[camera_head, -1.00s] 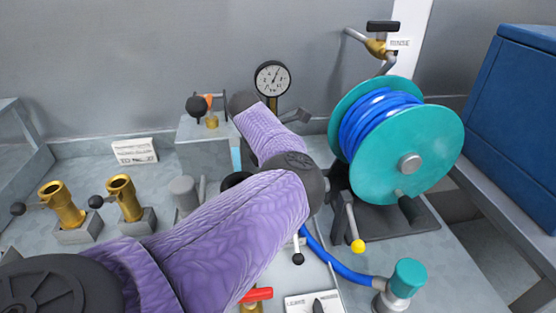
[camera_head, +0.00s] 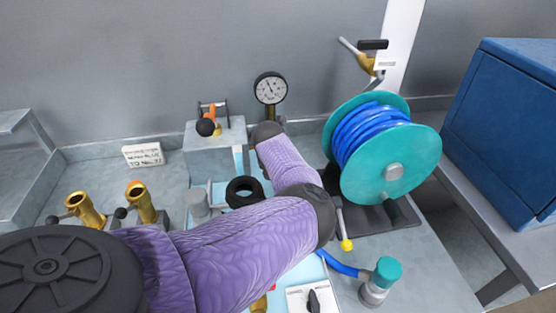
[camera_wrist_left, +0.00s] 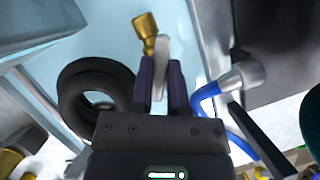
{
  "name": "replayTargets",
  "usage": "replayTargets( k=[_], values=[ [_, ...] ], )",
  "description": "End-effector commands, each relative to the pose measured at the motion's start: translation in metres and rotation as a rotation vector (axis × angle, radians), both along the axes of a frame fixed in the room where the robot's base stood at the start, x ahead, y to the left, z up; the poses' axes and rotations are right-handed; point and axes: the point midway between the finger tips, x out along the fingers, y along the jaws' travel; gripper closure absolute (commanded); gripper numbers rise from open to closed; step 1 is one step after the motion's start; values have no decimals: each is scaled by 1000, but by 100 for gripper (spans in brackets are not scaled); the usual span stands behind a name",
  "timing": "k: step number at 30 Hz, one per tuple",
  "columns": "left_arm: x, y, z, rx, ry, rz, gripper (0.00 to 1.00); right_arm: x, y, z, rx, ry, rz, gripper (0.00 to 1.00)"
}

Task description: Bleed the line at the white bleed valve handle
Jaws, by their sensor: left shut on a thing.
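In the left wrist view, my left gripper (camera_wrist_left: 160,88) is shut on a pale, whitish flat handle (camera_wrist_left: 162,52). This looks like the white bleed valve handle, and its upper end shows above the fingers. A brass valve fitting (camera_wrist_left: 147,30) touches or sits just beside the handle's upper left. In the head view my purple left arm comes in from the left and bends back toward the wall. The left fingers and the handle are hidden there. My right gripper is in neither current view.
A black ring (camera_head: 243,191) lies left of my forearm. A teal reel (camera_head: 395,165) with blue hose stands to the right. A pressure gauge (camera_head: 270,88) and an orange-handled valve (camera_head: 210,115) are behind. Brass cups (camera_head: 85,208) stand at left. A blue cabinet (camera_head: 510,130) is far right.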

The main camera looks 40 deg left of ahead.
Motion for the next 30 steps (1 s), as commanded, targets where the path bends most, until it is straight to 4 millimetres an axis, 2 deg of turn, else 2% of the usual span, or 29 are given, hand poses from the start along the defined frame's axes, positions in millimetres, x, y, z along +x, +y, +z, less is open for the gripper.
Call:
replayTargets(
  k=[5, 15, 22, 30],
  values=[
    [1, -1, -2, 2, -1, 153, 100, -1, 0, -6, 0, 3, 0, 41],
    [1, -1, -5, 1, -1, 391, 100, -6, 1, -36, 5, 14, 4, 41],
    [1, -1, -3, 0, -1, 478, 100, -8, 1, -51, 5, 18, 3, 41],
    [1, -1, 0, 0, 0, 514, 100, -10, -3, -55, -1, 21, 4, 41]
  ],
)
